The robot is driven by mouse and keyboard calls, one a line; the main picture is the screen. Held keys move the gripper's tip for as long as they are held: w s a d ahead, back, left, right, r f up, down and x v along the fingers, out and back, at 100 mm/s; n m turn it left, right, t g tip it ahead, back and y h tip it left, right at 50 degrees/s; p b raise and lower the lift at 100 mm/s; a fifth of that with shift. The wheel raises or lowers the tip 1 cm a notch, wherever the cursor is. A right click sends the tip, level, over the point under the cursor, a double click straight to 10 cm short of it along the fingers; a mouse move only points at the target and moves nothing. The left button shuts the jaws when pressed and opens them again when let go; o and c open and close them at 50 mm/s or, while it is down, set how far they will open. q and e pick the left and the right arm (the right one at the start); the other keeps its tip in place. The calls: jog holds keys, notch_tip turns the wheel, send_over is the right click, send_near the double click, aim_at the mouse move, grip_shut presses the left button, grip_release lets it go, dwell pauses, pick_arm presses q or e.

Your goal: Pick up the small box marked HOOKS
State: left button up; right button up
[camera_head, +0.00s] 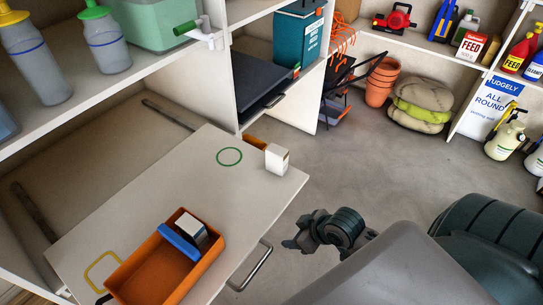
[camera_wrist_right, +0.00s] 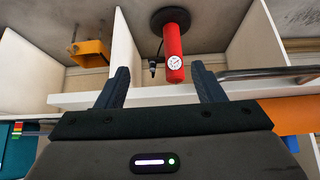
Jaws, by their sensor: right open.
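A small white box (camera_head: 277,158) stands on the pull-out board (camera_head: 190,185) near its far right corner. A second small box (camera_head: 193,229), white with a dark top, sits in the orange tray (camera_head: 150,282) behind a blue divider (camera_head: 180,242). No HOOKS lettering is legible on either box. My right gripper (camera_head: 297,233) is beyond the board's right edge, apart from both boxes. In the right wrist view my right gripper (camera_wrist_right: 162,82) shows spread fingers with nothing held between them. My left gripper is not in view.
A green ring (camera_head: 229,147) and a yellow outline (camera_head: 90,270) mark the board. A metal handle (camera_head: 255,268) projects from its right edge. Shelves with bottles rise at the left. Open floor (camera_head: 370,170) lies to the right. The wrist view shows a red extinguisher (camera_wrist_right: 174,45).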

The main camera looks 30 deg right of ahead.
jog(key=w+d+r+n+t+y, duration=0.2)
jog(key=w+d+r+y, duration=0.1)
jog(key=w+r, duration=0.3)
jog(key=m+t, duration=0.1)
jog(key=t, duration=0.3)
send_near(272, 151)
jog(key=w+d, duration=0.1)
jog(key=w, duration=0.1)
jog(key=w+a+f, duration=0.1)
jog(key=w, duration=0.1)
jog(key=shift+w+a+f+y, duration=0.1)
jog(key=shift+a+f+y, duration=0.15)
jog(key=shift+f+y, duration=0.1)
jog(key=shift+x, duration=1.25)
jog(key=w+f, duration=0.2)
jog(key=shift+w+a, duration=0.3)
jog(key=shift+a, duration=0.1)
jog(key=shift+w+a+f+g+p, duration=0.2)
jog(key=shift+w+a+g+p, duration=0.05)
jog(key=shift+w+g+p, duration=0.1)
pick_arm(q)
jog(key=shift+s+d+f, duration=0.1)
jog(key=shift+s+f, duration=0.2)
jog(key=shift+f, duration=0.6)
pick_arm(e)
jog(key=c, duration=1.2)
